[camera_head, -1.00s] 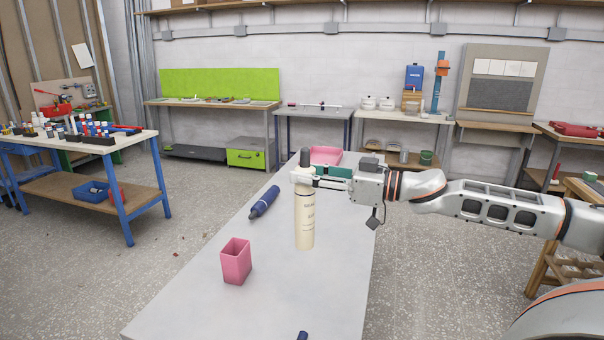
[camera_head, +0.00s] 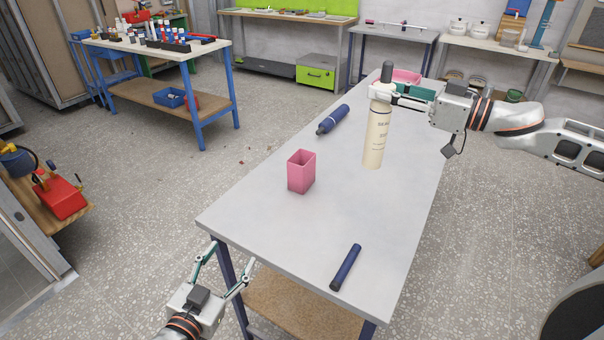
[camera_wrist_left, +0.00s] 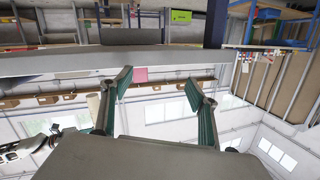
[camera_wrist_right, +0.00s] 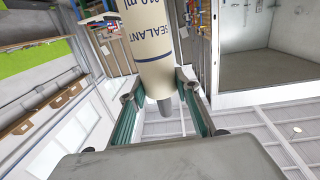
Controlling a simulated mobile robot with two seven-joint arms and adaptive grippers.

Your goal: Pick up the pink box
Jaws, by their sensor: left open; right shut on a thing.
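The pink box (camera_head: 301,172) is a small open-topped container standing upright on the grey table (camera_head: 260,215), left of the table's middle. My left gripper (camera_head: 229,262) is open and empty, low beside the table's near left corner, apart from the box. In the left wrist view a small pink patch, probably the box (camera_wrist_left: 141,75), shows between the open fingers (camera_wrist_left: 160,105). My right gripper (camera_head: 385,94) is shut on the cream sealant tube (camera_head: 375,138) near its top, right of and behind the box. The tube fills the gap between the fingers in the right wrist view (camera_wrist_right: 155,45).
A dark blue bottle (camera_head: 333,119) lies behind the box. A dark blue cylinder (camera_head: 345,267) lies near the table's front. A pink tray (camera_head: 407,76) sits at the table's far end. The tabletop between the box and the near left corner is clear.

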